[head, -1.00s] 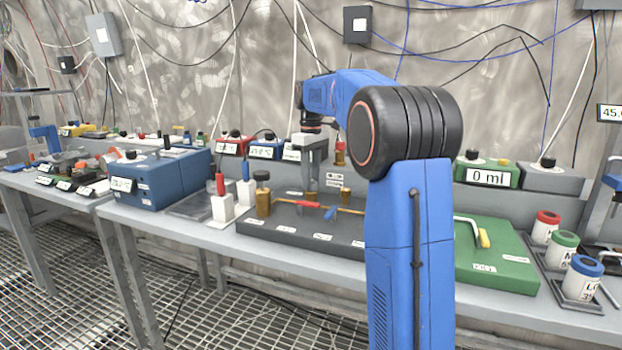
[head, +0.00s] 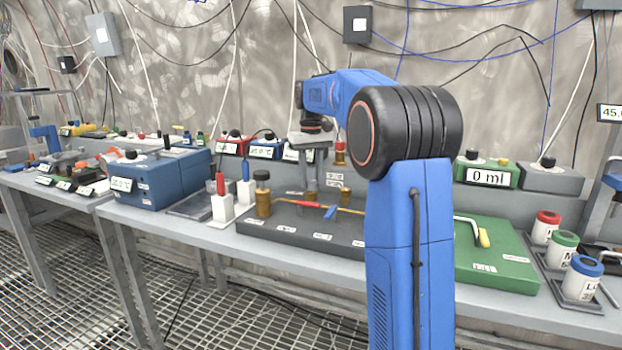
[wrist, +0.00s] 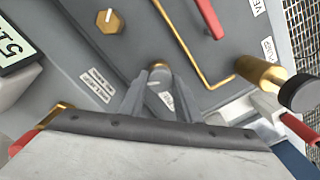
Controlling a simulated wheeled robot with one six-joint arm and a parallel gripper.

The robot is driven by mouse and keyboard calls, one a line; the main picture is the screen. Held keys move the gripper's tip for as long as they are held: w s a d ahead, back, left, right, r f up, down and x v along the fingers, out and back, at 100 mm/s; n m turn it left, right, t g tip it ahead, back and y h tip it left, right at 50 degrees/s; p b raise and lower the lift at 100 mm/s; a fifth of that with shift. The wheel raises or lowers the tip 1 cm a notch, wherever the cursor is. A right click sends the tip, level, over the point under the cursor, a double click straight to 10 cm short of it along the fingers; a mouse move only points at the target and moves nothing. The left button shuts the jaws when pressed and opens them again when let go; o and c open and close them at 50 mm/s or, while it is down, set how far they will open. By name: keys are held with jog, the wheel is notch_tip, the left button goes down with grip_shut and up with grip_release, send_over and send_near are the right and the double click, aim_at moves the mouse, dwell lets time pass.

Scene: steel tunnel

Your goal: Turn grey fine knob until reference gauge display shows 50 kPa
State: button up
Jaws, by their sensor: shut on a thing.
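My gripper (wrist: 158,82) points down at the dark grey panel (wrist: 75,60), its two grey fingers closed on a small knob. Only a brass-coloured edge of this knob (wrist: 158,66) shows at the fingertips in the wrist view, and I cannot make out a grey knob body. In the head view my gripper (head: 312,184) is low over the panel behind the red lever. A display (wrist: 12,48) is cut off at the left of the wrist view; its visible, tilted characters look like 51. In the head view the displays behind my gripper are too small or covered to read.
A brass knob with a white mark (wrist: 108,20) sits near my fingers. A red lever (wrist: 207,15), a bent brass pipe (wrist: 185,45) and a brass cylinder with a black cap (wrist: 262,72) stand close by. The green case (head: 495,255) is to the right.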

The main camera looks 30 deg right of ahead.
aim_at(311, 181)
jog(key=shift+m, duration=1.9)
jog(key=o, duration=1.1)
jog(key=shift+c, duration=0.2)
jog(key=shift+r, duration=0.15)
notch_tip(311, 181, up, 17)
